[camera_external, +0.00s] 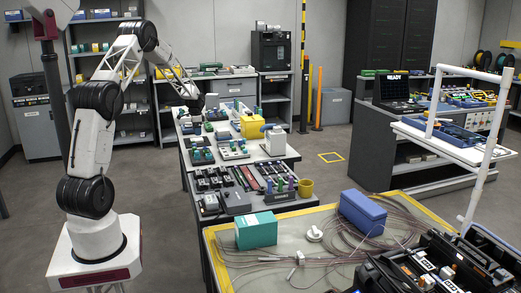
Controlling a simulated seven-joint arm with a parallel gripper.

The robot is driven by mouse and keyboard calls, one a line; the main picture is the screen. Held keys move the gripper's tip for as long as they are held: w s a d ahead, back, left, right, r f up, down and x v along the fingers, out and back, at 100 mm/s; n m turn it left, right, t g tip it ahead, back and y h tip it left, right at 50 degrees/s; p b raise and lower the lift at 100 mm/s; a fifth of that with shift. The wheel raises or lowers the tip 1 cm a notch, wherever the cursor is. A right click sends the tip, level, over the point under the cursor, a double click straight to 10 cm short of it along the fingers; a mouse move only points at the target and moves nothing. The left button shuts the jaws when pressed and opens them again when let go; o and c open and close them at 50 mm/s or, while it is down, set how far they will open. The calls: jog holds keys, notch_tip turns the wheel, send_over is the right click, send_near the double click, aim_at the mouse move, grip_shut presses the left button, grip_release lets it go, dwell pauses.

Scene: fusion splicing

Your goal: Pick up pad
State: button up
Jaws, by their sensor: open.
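My gripper (200,106) is at the end of my raised arm, small in the picture, above the far left part of the long workbench. It is open, and nothing shows held in it. I cannot tell which of the many small items on the long workbench (291,205) is the pad. Items near my gripper are too small to make out and partly hidden by it.
A teal box (256,230), blue case (362,213) and loose cables cover the front table.

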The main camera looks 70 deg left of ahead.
aim_at(198, 139)
dwell(0.3)
jog(key=shift+f, duration=2.6)
jog(key=c, duration=1)
